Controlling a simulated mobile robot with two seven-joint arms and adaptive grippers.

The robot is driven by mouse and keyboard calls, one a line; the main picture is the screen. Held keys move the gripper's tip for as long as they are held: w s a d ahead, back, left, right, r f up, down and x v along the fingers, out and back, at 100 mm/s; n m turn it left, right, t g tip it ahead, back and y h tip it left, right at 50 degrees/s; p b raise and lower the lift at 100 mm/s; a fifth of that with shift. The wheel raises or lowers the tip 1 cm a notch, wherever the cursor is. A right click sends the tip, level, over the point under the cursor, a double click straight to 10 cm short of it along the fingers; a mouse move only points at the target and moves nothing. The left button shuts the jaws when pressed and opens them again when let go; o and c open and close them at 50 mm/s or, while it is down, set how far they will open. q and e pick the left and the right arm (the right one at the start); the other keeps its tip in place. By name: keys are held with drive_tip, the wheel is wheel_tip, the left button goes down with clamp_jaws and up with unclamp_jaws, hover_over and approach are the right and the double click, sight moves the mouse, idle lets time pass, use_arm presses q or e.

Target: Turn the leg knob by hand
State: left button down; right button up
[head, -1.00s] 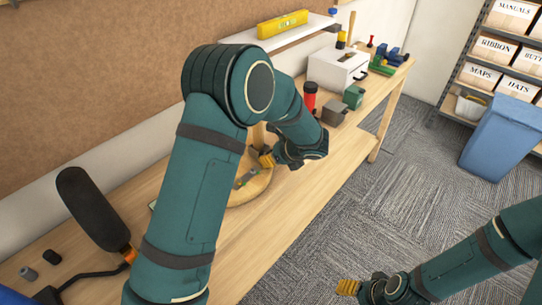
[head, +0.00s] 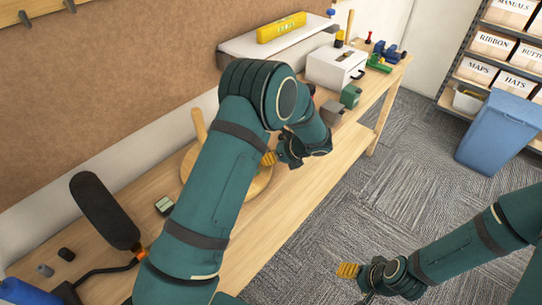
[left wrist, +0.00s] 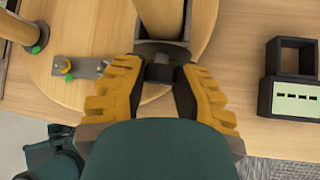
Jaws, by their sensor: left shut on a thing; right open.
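A round wooden seat (head: 262,187) lies on the bench with a wooden leg (head: 199,126) standing up from it. In the left wrist view the disc (left wrist: 118,32) carries a near leg (left wrist: 160,18) in a metal bracket and another leg (left wrist: 16,28) at left. A small dark knob (left wrist: 159,70) is at the foot of the near leg. My left gripper (head: 269,158) has its yellow fingers on either side of this knob, shut on it, as the left wrist view (left wrist: 158,82) shows. My right gripper (head: 348,270) is open and empty over the carpet.
A metal plate (left wrist: 88,68) with a brass-coloured piece lies on the disc. A small meter (head: 165,206) stands beside the disc. A black padded object (head: 104,210) is at left. A white drawer box (head: 336,67) and small boxes stand further along the bench. A blue bin (head: 500,132) is on the floor.

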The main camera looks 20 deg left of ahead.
use_arm(q)
drive_tip(key=shift+s+a+f, duration=0.1)
drive_tip(key=shift+f, duration=0.05)
idle(0.6)
drive_tip(key=c, duration=0.7)
unclamp_jaws()
drive_tip(key=shift+o, duration=0.2)
drive_tip(key=v, duration=1.2)
